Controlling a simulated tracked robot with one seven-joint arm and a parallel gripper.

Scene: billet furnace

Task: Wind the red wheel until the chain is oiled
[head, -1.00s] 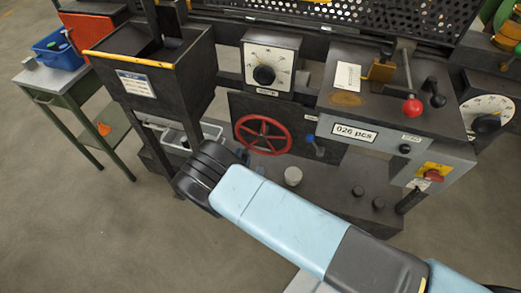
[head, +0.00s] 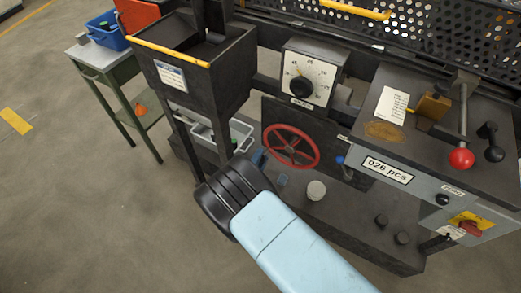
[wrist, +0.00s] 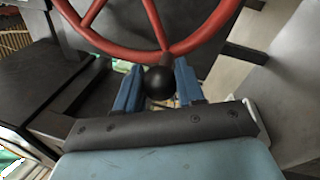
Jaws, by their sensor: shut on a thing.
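The red wheel (head: 291,147) is a spoked handwheel on the dark front panel of the machine. Its lower rim (wrist: 178,48) crosses the top of the wrist view. A round black knob (wrist: 159,82) sits at the rim there. My gripper (wrist: 158,88) is shut on this knob, with one blue finger on each side of it. In the head view my gripper (head: 271,171) is at the wheel's lower left, and my black wrist hides the knob. No chain or oil can be made out.
A dial (head: 301,87) sits above the wheel. A counter (head: 388,170) reads 026 pcs, near a red-knobbed lever (head: 461,158). A black hopper (head: 190,75) stands left of the wheel, with a grey bin (head: 228,133) below. Open floor lies left.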

